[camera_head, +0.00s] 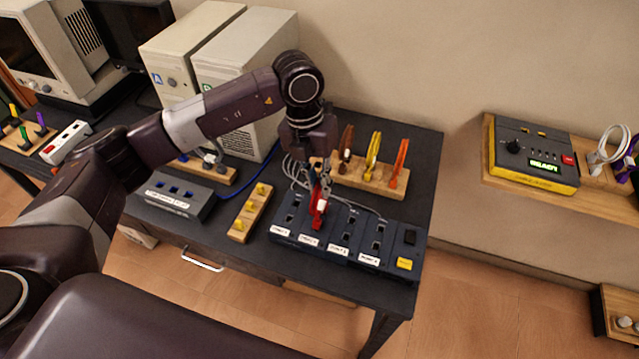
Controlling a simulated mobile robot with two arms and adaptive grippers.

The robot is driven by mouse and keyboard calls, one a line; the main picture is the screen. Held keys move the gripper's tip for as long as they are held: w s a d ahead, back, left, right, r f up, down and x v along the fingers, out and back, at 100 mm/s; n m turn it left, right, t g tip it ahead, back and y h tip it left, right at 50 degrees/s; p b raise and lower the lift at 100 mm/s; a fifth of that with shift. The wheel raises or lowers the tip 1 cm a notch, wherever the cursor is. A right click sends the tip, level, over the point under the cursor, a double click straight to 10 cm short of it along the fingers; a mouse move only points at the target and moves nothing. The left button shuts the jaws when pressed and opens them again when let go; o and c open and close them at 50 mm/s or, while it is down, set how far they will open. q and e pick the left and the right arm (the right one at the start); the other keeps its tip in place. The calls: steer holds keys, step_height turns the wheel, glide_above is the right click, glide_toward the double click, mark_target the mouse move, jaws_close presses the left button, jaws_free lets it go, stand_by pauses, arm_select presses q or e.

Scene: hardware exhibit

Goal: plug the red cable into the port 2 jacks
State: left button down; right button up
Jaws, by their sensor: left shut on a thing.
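My left gripper (318,182) points down over the dark blue jack panel (345,257) and is shut on the red cable plug (319,212). The red plug is at the panel, just above the second white label (309,240) from the left. I cannot tell whether it is seated in a jack or only over it. The label's print is too small to read surely. Jacks to the left and right of the plug show as dark slots. My right gripper is not in view.
Behind the panel a wooden rack (373,182) holds brown, yellow and orange cables. Grey cords loop beside my gripper. A yellow-pegged wooden block (239,231) and a grey switch box (180,196) stand left. A yellow-black meter (535,157) sits on a separate shelf at right.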

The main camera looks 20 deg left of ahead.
arm_select(q)
steer(key=shift+f+b, duration=0.3)
steer(key=shift+b, duration=0.1)
stand_by(0.5)
steer(key=c, duration=1.3)
jaws_free()
steer(key=shift+o, duration=0.2)
step_height(320, 180, up, 8)
steer(key=a+p, duration=0.1)
steer(key=p, duration=0.3)
steer(key=shift+f, duration=0.25)
